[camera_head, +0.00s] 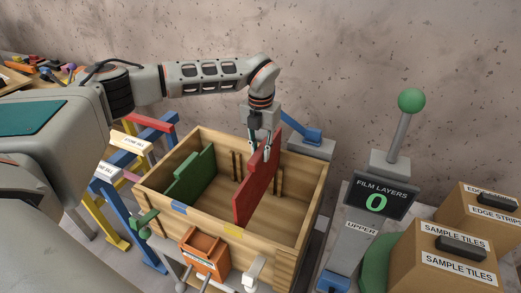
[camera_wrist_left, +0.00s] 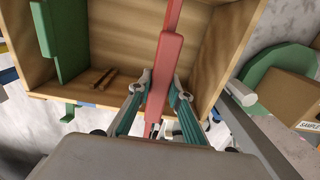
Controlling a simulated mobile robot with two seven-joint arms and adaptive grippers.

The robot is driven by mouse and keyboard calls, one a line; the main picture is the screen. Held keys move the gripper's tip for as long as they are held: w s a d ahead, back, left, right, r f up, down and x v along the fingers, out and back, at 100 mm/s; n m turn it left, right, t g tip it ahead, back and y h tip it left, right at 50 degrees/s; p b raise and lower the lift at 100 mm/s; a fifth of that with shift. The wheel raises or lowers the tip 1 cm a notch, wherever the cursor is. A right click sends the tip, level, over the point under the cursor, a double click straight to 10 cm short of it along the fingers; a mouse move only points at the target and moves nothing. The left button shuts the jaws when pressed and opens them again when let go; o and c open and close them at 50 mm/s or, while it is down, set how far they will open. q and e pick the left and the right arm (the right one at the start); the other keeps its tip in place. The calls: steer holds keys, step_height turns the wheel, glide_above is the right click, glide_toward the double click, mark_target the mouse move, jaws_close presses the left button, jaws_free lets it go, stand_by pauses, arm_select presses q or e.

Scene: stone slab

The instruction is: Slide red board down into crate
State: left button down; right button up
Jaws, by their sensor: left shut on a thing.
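The red board (camera_head: 259,183) stands on edge inside the wooden crate (camera_head: 287,236), near its middle, with its top corner at about the far rim. My left gripper (camera_head: 262,150) is above the far side of the crate, shut on the board's top edge. In the left wrist view the red board (camera_wrist_left: 163,75) runs between the two fingers (camera_wrist_left: 160,88). The crate (camera_wrist_left: 103,45) fills the upper part of that view. Whether the board's bottom touches the crate floor is unclear. My right gripper is not in view.
A green board (camera_head: 194,177) stands in the crate's left part. Wooden guide strips (camera_head: 278,181) are on the far inner wall. An orange bin (camera_head: 205,254) is at the front. A post with a "FILM LAYERS 0" display (camera_head: 376,199) and cardboard boxes (camera_head: 455,258) stand right.

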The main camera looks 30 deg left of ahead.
mark_target(261, 176)
arm_select(q)
steer(key=shift+f, duration=0.45)
stand_by(0.6)
stand_by(0.4)
steer(key=shift+f, duration=0.15)
steer(key=shift+f, duration=0.55)
steer(key=shift+f+b, duration=0.6)
steer(key=shift+f, duration=0.2)
steer(key=shift+p, duration=0.3)
steer(key=shift+f, duration=0.1)
